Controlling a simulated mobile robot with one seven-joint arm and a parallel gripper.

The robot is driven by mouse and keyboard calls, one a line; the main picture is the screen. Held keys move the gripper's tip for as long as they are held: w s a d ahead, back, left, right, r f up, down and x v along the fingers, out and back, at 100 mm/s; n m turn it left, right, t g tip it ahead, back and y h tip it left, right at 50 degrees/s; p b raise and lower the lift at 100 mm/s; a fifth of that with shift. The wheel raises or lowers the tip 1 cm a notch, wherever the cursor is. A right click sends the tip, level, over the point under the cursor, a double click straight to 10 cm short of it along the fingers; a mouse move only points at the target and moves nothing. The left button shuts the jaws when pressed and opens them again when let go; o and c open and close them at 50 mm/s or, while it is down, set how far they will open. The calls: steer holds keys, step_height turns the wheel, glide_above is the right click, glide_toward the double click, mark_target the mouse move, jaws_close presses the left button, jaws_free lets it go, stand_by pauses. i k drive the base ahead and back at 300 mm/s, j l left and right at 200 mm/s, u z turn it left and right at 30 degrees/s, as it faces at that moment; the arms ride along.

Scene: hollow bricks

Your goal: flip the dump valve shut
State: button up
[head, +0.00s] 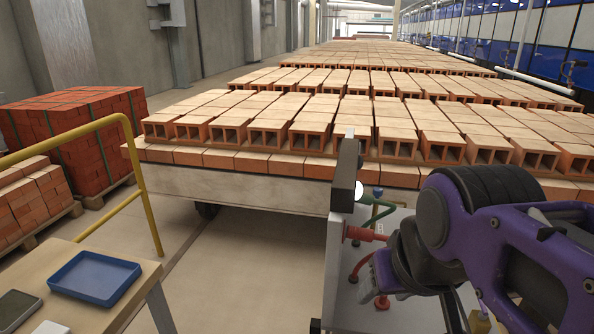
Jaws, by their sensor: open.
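A grey panel box (340,262) stands at the lower centre, in front of the brick cart. It carries several fittings: a red cylindrical part (365,234), a green bent pipe with a blue knob (377,192), a curved red hose and a low red knob (381,302). I cannot tell for sure which of these is the dump valve. My gripper (378,272) is at the end of my purple and black arm, low over the box and close to the red fittings. It is open; its fingertips are small and partly hidden, and no contact can be made out.
A long cart (240,190) of hollow bricks fills the middle and right. At left are a yellow rail (140,185), a strapped red brick stack (75,130), and a table with a blue tray (95,277). Bare floor (220,270) lies between table and box.

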mark_target(484, 314)
steer(key=z, duration=1.35)
steer(key=l+u, duration=0.15)
steer(key=k+l+u, duration=0.15)
steer(key=l, duration=0.15)
